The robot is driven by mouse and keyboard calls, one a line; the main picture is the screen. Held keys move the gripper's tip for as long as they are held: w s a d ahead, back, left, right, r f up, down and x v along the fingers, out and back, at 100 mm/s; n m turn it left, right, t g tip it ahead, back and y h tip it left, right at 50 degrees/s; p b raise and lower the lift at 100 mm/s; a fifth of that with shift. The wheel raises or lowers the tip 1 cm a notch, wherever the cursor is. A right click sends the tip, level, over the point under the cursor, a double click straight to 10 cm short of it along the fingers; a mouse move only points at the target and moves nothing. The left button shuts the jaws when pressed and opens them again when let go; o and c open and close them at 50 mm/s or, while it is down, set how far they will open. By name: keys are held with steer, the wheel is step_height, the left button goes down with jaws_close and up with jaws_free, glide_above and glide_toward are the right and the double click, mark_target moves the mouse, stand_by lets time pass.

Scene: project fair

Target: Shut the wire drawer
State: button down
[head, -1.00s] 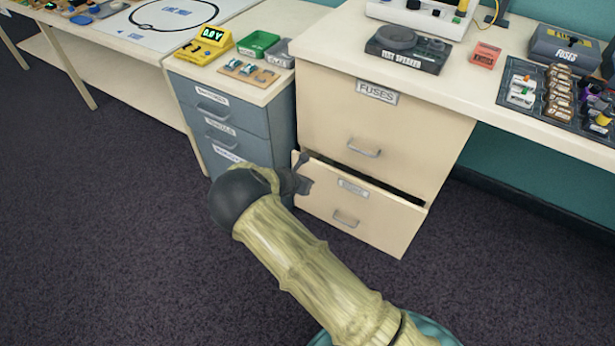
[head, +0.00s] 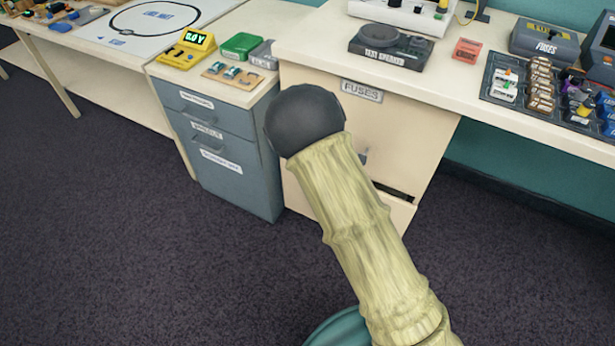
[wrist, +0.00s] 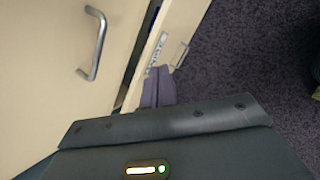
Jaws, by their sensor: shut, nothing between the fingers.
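The wire drawer (head: 399,213) is the cream lower drawer under the one labelled FUSES. It stands partly open, with a dark gap above its front at the right; my arm hides most of it in the head view. In the wrist view its front (wrist: 167,22) shows a label too small to read and a metal handle (wrist: 180,54). My gripper (wrist: 159,72) is shut and empty, with its fingertips at the drawer front beside the label. I cannot tell whether they touch it. The gripper is hidden behind my arm in the head view.
The closed FUSES drawer (head: 408,140) is above, and its handle (wrist: 96,43) shows in the wrist view. A grey-blue drawer cabinet (head: 228,165) stands to the left. The worktop (head: 460,95) overhangs to the right. Carpet (head: 180,260) in front is clear.

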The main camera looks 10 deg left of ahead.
steer(key=s+d+r+m+g+y, duration=0.1)
steer(key=s+d+r+m, duration=0.7)
steer(key=s+d+m, duration=0.2)
steer(key=s+d+r+m+g+y, duration=0.1)
steer(key=s+d+r+m+y, duration=0.1)
steer(key=s+d+r+m, duration=0.6)
steer(key=s+d+m, duration=0.1)
steer(key=s+m, duration=0.3)
steer(key=shift+d+r+g, duration=0.25)
steer(key=shift+d+g, duration=0.05)
steer(key=shift+d, duration=0.1)
